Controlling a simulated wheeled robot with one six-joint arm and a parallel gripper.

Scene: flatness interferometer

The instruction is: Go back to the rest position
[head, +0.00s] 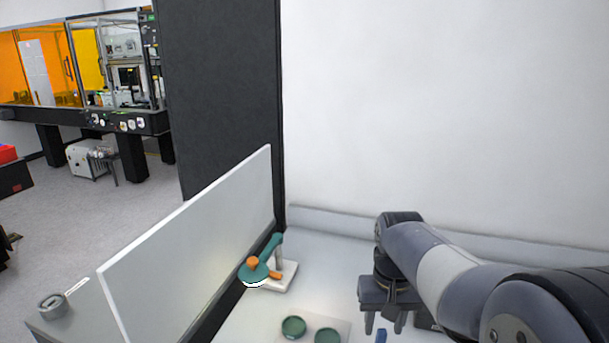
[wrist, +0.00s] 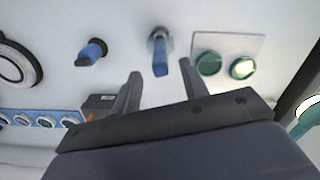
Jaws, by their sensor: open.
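My gripper (head: 383,323) hangs over the white bench at the lower right of the head view, fingers pointing down. In the wrist view my gripper (wrist: 162,80) has its two fingers spread apart with nothing held between them. A blue-handled piece (wrist: 160,60) with a round grey base shows beyond and between the fingertips; its gap from them is hard to judge. Part of a blue piece (head: 381,336) also shows below the gripper in the head view.
A green-and-orange device (head: 262,268) stands left on the bench, beside a white upright panel (head: 190,260). Two green discs (head: 293,327) (head: 327,337) lie on a plate. The wrist view shows another blue handle (wrist: 92,52), a blue disc rack (wrist: 50,119) and a black-rimmed ring (wrist: 14,66).

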